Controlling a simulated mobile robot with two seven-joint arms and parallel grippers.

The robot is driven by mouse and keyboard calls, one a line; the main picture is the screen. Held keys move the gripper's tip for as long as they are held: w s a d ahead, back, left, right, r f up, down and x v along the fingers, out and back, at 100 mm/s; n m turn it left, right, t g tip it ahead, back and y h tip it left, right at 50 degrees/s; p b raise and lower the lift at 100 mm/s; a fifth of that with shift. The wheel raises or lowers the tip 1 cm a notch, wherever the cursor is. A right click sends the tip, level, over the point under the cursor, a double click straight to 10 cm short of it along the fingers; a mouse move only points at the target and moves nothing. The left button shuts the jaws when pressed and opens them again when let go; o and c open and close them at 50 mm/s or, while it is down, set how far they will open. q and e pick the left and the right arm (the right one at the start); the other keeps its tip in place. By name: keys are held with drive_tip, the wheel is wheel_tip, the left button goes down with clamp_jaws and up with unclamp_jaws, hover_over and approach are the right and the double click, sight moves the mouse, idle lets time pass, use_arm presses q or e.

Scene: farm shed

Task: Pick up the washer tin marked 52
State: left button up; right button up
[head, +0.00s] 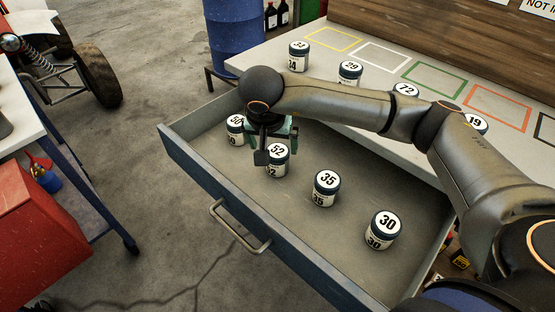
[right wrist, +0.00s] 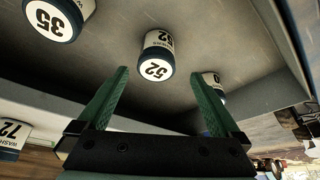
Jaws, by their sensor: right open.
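The washer tin marked 52 (head: 277,161) stands upright in the open drawer, a small round tin with a dark blue-green lid and a white numbered label. It also shows in the right wrist view (right wrist: 157,58), ahead of the fingers and apart from them. My right gripper (head: 268,152) is open and empty, above and close to tin 52, covering part of it in the head view. Its two green fingers show in the right wrist view (right wrist: 158,98), with tin 52 in line with the gap between them. My left gripper is not in view.
Tin 50 (head: 236,126), tin 35 (head: 326,188) and tin 30 (head: 382,230) stand in the same drawer (head: 300,239). Several more tins, such as tin 29 (head: 350,72), stand on the bench (head: 390,58) behind. The drawer walls surround the tins.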

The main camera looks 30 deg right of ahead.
sight(277, 152)
drive_tip(key=x, duration=0.6)
drive_tip(key=shift+d+f+b, duration=0.15)
drive_tip(key=shift+d+b, duration=0.1)
drive_tip(key=shift+b, duration=0.15)
drive_tip(key=shift+c, duration=0.2)
drive_tip(key=c, duration=1.4)
